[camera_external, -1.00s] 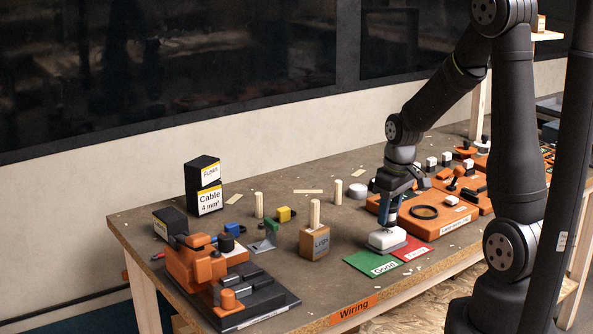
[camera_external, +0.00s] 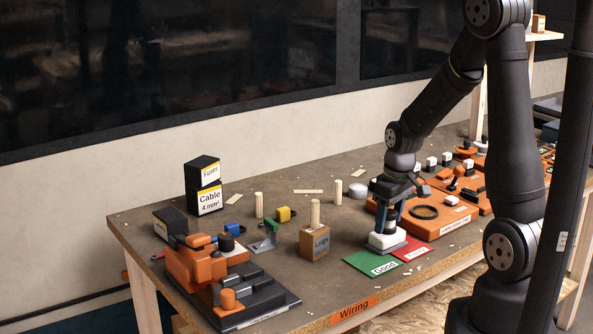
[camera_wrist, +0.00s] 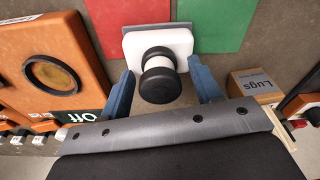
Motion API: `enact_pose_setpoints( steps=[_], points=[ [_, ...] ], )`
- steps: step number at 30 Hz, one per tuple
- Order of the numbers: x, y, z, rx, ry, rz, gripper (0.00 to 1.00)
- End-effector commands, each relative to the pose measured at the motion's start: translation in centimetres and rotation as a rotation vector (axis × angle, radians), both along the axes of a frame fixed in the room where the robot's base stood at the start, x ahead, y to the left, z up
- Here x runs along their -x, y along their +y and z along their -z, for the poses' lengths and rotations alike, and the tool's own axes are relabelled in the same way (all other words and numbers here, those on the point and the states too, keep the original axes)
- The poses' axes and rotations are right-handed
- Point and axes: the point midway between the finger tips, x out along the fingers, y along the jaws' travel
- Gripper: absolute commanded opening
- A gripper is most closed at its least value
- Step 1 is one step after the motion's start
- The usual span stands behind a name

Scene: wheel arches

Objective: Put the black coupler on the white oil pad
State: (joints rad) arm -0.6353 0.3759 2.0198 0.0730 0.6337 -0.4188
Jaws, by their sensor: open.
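The black coupler (camera_wrist: 160,86) is a round black piece with a pale band and a black collar. In the wrist view it appears to stand upright on the white oil pad (camera_wrist: 183,44). My gripper (camera_wrist: 163,72) is open, with one blue finger on each side of the coupler and visible gaps between. In the external view my gripper (camera_external: 387,224) points down just above the white pad (camera_external: 384,241), and the coupler is largely hidden by the fingers. The pad sits on a grey plate between the green and red cards.
The green card (camera_external: 371,264) and red card (camera_external: 412,249) lie beside the pad. The wooden Lugs block (camera_external: 314,243) stands to the left. An orange box (camera_external: 440,226) with a dark ring stands close on the right.

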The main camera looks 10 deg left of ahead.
Motion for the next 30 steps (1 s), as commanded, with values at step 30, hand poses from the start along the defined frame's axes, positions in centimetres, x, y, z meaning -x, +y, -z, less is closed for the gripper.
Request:
enact_pose_setpoints(
  steps=[30],
  points=[
    [0.8, -1.2, -12.1, 0.0, 0.0, 0.0, 0.58]
  ],
)
